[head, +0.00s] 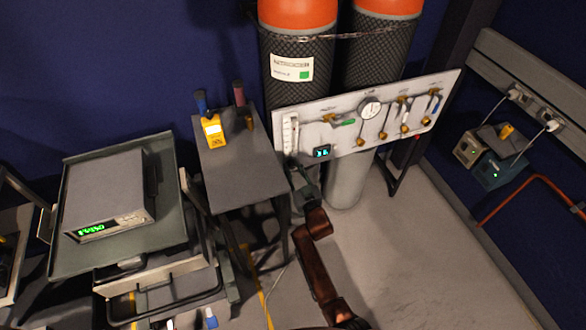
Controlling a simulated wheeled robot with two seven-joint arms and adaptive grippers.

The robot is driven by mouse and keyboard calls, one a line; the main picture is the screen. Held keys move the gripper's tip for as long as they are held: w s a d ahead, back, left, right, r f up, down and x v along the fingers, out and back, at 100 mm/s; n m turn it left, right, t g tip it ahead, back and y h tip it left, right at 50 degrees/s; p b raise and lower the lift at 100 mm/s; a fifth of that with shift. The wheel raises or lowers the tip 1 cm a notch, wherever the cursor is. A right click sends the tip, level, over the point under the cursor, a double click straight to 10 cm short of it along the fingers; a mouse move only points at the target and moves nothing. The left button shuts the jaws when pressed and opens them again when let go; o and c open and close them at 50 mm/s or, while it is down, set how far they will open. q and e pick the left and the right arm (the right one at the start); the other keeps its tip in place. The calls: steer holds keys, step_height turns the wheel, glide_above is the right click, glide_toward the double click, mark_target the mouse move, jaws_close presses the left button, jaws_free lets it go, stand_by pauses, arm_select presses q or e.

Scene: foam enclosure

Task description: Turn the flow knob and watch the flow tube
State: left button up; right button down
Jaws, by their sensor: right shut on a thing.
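The flow tube (290,132) is a narrow upright gauge on the left end of the white gas panel (340,108). Its reading is too small to make out. My right gripper (293,165) reaches up from below to the panel's lower left edge, just under the tube. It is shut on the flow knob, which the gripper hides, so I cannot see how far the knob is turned. A small dark display with cyan digits (321,152) sits right of the tube. My left gripper is not in view.
Two orange-topped cylinders (297,75) stand chained behind the panel. A dark side table (240,175) with a yellow meter (213,131) stands close left of my right gripper. A cart with a green-lit instrument (112,190) is further left. Floor at right is clear.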

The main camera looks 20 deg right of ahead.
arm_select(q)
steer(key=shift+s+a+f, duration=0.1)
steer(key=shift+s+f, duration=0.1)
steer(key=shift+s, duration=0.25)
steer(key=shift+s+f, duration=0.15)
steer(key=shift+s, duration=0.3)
arm_select(e)
steer(key=shift+n, duration=0.6)
steer(key=c, duration=1.6)
jaws_free()
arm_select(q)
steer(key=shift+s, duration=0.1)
arm_select(e)
steer(key=shift+s, duration=0.1)
steer(key=s, duration=1.2)
steer(key=shift+d, duration=0.25)
